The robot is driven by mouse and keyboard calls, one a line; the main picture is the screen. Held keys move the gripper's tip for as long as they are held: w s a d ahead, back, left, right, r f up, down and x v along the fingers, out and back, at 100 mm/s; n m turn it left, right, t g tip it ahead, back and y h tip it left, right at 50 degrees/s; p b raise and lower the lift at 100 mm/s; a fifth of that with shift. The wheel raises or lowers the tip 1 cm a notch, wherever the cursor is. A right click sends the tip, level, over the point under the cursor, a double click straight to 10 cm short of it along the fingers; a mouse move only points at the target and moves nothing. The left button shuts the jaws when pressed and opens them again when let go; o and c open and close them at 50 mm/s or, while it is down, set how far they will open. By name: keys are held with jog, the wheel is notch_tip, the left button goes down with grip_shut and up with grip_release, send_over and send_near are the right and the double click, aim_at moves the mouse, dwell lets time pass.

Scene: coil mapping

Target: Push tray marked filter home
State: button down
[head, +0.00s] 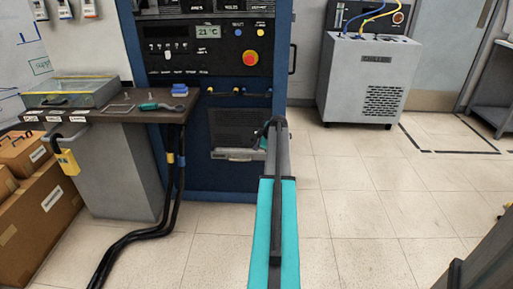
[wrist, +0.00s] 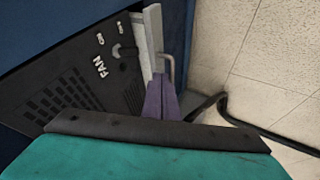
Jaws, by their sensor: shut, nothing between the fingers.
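A pale grey tray (head: 240,154) sits low in the front of the blue cabinet, under a dark grille panel. A small label on it is too small to read in the head view. In the wrist view the tray's pale front (wrist: 152,35) and a metal handle (wrist: 170,68) show beside a dark panel marked FAN (wrist: 105,68); no filter mark is readable. My gripper (head: 268,130) is in front of the cabinet's lower right. In the wrist view my gripper (wrist: 160,82) is shut and empty, its fingertips close to the tray front. I cannot tell whether they touch.
The blue cabinet (head: 200,182) has a control panel with a red button (head: 250,58). A bench (head: 110,113) with tools stands left, with black hoses (head: 130,238) running down to the floor. Cardboard boxes (head: 40,215) lie far left.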

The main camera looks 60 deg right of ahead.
jog(key=c, duration=2.5)
grip_release()
